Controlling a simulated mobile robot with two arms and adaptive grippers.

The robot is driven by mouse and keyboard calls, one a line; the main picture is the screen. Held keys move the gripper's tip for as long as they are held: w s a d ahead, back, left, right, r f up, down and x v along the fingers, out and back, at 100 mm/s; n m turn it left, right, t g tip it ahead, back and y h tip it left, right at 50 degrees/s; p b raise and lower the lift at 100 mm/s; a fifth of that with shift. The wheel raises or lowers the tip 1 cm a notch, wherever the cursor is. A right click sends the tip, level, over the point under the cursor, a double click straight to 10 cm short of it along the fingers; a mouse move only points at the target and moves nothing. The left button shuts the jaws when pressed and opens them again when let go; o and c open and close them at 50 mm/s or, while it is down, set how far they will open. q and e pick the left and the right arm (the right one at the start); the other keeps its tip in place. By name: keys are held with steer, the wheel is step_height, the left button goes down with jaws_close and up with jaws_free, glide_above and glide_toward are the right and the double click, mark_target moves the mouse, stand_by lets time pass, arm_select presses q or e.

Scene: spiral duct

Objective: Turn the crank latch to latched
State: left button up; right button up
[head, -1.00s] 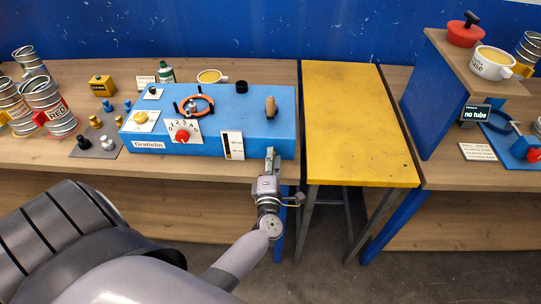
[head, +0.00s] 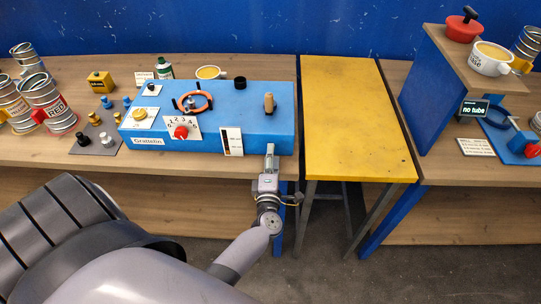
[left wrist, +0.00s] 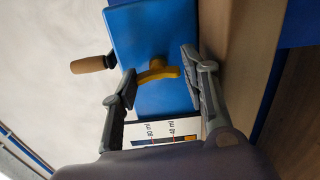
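The blue box (head: 215,128) stands on the wooden bench, with an upright wooden handle (head: 269,103) on its top right. In the left wrist view the wooden handle (left wrist: 93,64) sticks out from the box's edge. My left gripper (head: 270,149) is at the box's front right. In the wrist view its open fingers (left wrist: 157,64) stand either side of the yellow lever, with gaps. My right gripper is not in view.
The box also carries a red knob (head: 181,132), an orange ring (head: 195,101) and a white card (head: 232,142) just left of my gripper. Ringed cans (head: 45,98) stand at far left. A bare yellow table (head: 352,120) is right of the box.

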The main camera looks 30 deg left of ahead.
arm_select(q)
steer(key=o, duration=0.5)
steer(key=shift+f, duration=0.1)
